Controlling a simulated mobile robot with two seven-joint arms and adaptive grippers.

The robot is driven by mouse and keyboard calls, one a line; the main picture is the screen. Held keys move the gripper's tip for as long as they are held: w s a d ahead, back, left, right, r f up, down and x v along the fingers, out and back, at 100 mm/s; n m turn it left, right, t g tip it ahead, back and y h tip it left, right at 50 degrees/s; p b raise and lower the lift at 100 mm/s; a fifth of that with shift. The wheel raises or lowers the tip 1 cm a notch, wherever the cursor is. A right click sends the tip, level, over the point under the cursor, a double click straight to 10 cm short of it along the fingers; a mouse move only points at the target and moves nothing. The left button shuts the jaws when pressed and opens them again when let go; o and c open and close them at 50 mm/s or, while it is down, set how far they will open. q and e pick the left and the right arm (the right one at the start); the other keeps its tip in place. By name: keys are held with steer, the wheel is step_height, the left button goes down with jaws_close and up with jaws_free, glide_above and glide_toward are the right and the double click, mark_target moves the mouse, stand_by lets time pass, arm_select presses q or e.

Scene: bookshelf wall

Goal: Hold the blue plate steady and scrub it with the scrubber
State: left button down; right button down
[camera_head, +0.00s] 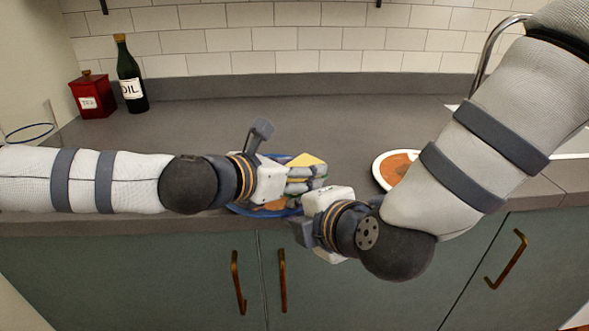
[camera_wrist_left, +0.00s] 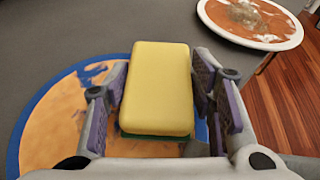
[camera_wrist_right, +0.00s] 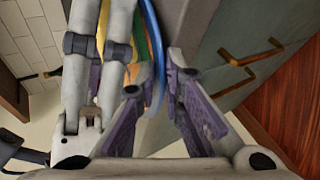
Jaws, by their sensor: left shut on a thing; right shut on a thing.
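The blue plate (camera_head: 243,209) lies near the counter's front edge, largely hidden by my grippers. In the left wrist view the blue plate (camera_wrist_left: 70,115) shows a broad orange-brown stain inside its blue rim. My left gripper (camera_head: 303,178) is shut on the scrubber (camera_head: 306,160), a yellow block with a green underside. The scrubber (camera_wrist_left: 158,88) sits between its fingers over the stained face; contact with the plate is hidden. My right gripper (camera_head: 308,205) is shut on the plate's near right rim, which runs between its fingers in the right wrist view (camera_wrist_right: 155,55).
A white plate (camera_head: 383,185) with a brown stain lies to the right, beside my right arm. A red canister (camera_head: 93,96) and an oil bottle (camera_head: 130,75) stand at the back left. A faucet (camera_head: 490,45) rises at the right. The back middle counter is clear.

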arm_select(q)
steer(key=shift+s+d+r, duration=0.15)
steer(key=shift+r, duration=1.3)
steer(key=shift+s+d+r, duration=0.15)
steer(key=shift+r, duration=1.3)
arm_select(e)
steer(key=shift+f, duration=0.1)
arm_select(q)
steer(key=shift+r, duration=0.15)
steer(key=shift+r, duration=1.35)
arm_select(e)
steer(key=c, duration=1.6)
jaws_free()
steer(key=shift+c, duration=0.2)
